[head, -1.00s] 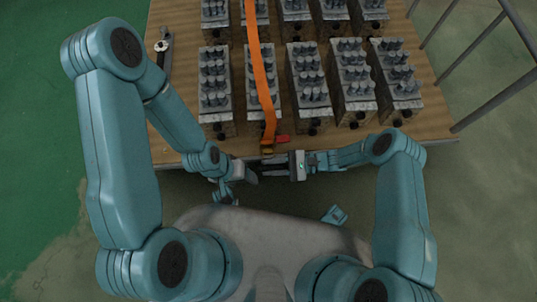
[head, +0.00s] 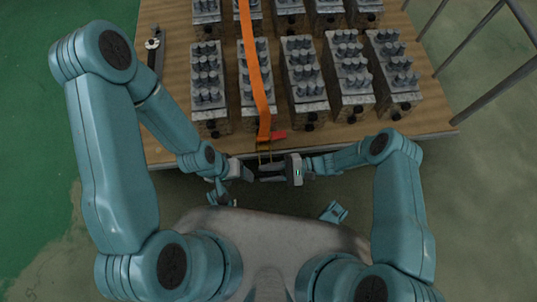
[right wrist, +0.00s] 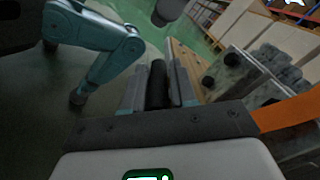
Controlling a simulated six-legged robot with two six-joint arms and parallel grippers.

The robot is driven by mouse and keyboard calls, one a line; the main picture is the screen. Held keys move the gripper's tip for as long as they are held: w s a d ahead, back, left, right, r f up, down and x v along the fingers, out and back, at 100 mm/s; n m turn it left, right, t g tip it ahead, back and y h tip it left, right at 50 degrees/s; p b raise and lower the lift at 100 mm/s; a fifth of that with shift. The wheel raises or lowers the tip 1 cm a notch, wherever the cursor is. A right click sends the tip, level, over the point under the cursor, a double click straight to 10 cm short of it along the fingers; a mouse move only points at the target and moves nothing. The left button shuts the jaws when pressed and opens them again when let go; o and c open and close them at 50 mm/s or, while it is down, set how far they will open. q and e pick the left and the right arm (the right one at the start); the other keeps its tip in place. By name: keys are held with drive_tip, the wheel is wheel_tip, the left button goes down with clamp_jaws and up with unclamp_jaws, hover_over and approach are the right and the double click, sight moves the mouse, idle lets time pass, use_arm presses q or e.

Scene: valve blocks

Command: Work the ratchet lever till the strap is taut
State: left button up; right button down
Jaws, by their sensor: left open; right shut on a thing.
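The orange strap (head: 254,70) runs down over the valve blocks to the ratchet (head: 264,143) at the table's near edge; it also shows in the right wrist view (right wrist: 285,112). A red piece (head: 278,135) sits beside the ratchet. My right gripper (head: 268,172) is just off the near edge, below the ratchet. In the right wrist view its fingers (right wrist: 158,90) are shut around a dark cylindrical bar, the ratchet lever's handle (right wrist: 157,84). My left gripper (head: 238,172) is open, close to the left of the right fingertips; whether it touches anything is unclear.
Valve blocks (head: 301,75) stand in rows on the wooden pallet (head: 160,110). A dark tool (head: 154,50) lies at the pallet's left. Grey rails (head: 495,92) stand at the right. The floor (head: 440,220) at right is clear.

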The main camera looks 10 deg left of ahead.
drive_tip(key=shift+w, duration=0.25)
drive_tip(key=c, duration=1)
unclamp_jaws()
drive_tip(key=shift+f, duration=0.1)
drive_tip(key=shift+s, duration=0.1)
drive_tip(key=v, duration=1.6)
drive_tip(key=shift+d, duration=0.2)
drive_tip(key=shift+a+r, duration=0.1)
drive_tip(key=shift+r, duration=0.1)
